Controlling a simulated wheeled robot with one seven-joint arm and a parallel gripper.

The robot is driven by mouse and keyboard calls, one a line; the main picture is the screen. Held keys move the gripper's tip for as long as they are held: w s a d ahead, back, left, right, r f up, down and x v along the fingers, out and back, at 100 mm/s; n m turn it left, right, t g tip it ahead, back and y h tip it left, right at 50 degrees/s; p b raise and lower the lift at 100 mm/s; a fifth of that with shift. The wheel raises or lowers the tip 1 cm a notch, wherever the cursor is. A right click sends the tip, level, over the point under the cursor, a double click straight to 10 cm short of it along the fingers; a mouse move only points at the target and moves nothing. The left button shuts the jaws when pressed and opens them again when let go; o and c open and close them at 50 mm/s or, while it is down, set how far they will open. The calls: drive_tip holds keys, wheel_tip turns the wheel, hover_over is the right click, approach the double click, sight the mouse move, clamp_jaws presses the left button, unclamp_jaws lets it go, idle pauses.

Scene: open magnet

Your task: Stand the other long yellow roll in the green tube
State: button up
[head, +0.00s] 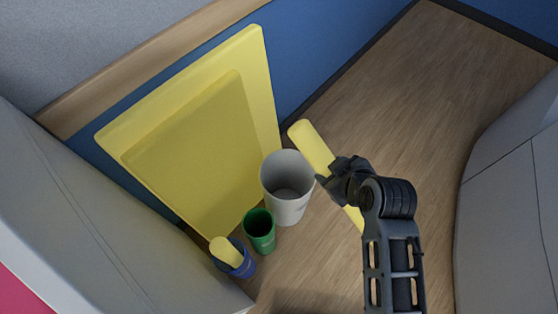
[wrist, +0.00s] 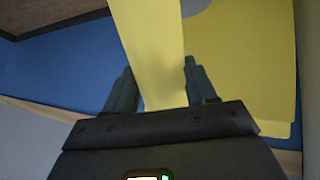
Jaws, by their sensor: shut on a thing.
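A long yellow roll (head: 312,146) is held in my gripper (head: 336,178), which is shut around it near its middle. The roll is tilted, its upper end toward the back left and its lower end partly hidden behind my arm. In the wrist view the roll (wrist: 155,55) passes between the two fingers of my gripper (wrist: 158,85). The green tube (head: 259,232) stands on the floor to the left of and below my gripper, with its opening upward; I see nothing standing in it. Another yellow roll (head: 225,250) stands leaning in a blue tube (head: 242,265).
A larger white bin (head: 287,188) stands between the green tube and my gripper. Yellow panels (head: 190,150) lean against the blue wall behind the tubes. A grey cabinet-like body (head: 90,210) is close on the left. The wooden floor (head: 410,110) is clear at the back right.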

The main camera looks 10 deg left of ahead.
drive_tip(key=s+a+r+n+g+y+b, duration=0.3)
drive_tip(key=a+r+n+y, duration=0.15)
drive_tip(key=a+y, duration=0.3)
drive_tip(key=s+a+r+n+g+y+b, duration=0.3)
drive_tip(key=a+r+y, duration=0.35)
drive_tip(key=a, duration=0.25)
wheel_tip(320, 180, down, 30)
drive_tip(key=b, duration=2.9)
drive_tip(key=shift+s+f+b, duration=0.15)
drive_tip(key=shift+b, duration=0.15)
drive_tip(key=shift+a+m, duration=0.1)
drive_tip(key=shift+m, duration=0.15)
